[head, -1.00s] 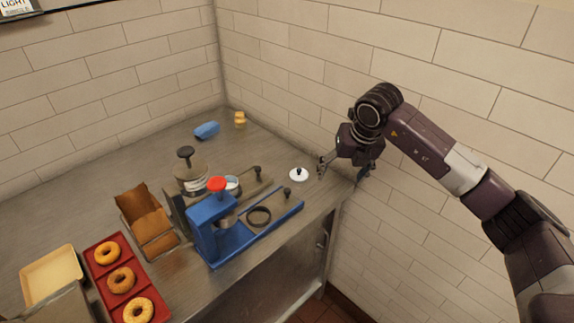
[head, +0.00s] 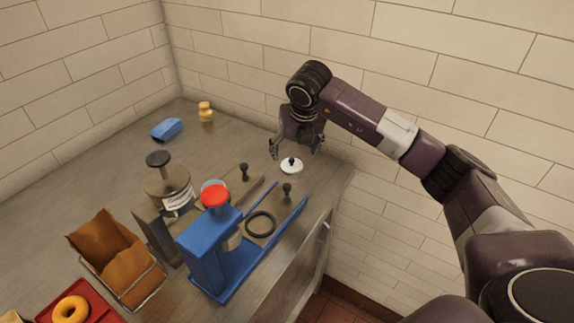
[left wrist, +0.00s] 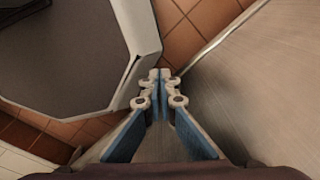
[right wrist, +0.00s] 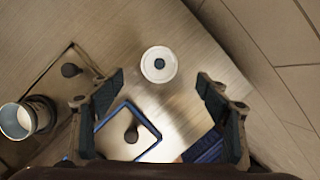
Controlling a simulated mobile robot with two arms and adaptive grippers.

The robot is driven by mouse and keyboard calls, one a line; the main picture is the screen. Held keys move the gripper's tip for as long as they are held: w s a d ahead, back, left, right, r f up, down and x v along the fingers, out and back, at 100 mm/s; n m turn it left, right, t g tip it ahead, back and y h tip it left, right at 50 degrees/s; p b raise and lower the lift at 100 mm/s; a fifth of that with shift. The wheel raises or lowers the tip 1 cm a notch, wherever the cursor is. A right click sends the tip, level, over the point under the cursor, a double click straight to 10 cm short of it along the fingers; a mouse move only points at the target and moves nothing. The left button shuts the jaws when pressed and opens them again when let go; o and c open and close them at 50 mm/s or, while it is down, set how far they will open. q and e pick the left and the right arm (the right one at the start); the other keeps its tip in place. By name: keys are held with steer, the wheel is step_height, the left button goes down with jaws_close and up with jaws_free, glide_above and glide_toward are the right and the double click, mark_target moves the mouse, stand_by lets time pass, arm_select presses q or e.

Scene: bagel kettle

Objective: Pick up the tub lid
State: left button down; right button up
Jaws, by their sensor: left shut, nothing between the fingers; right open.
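The tub lid (head: 291,166) is a small white disc with a dark knob, lying on the steel counter near its right corner. In the right wrist view the lid (right wrist: 158,64) lies ahead of the fingertips, centred between them. My right gripper (head: 296,150) is open and empty, just above and behind the lid in the head view; its spread fingers also show in the right wrist view (right wrist: 160,82). My left gripper (left wrist: 161,75) is shut and empty in the left wrist view, away from the lid, and out of the head view.
A black knobbed handle (head: 287,190) is close to the lid. Tiled walls rise behind. A metal cup (right wrist: 18,121) shows in the right wrist view.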

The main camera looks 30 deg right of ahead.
mark_target(293, 162)
steer(key=shift+p+x, duration=0.45)
steer(key=shift+x, duration=0.4)
steer(key=p+x, duration=0.1)
steer(key=x, duration=0.2)
steer(key=shift+f, duration=0.3)
steer(key=shift+w+f, duration=0.2)
steer(key=shift+f, duration=0.2)
steer(key=shift+c, duration=0.3)
steer(key=c, duration=0.8)
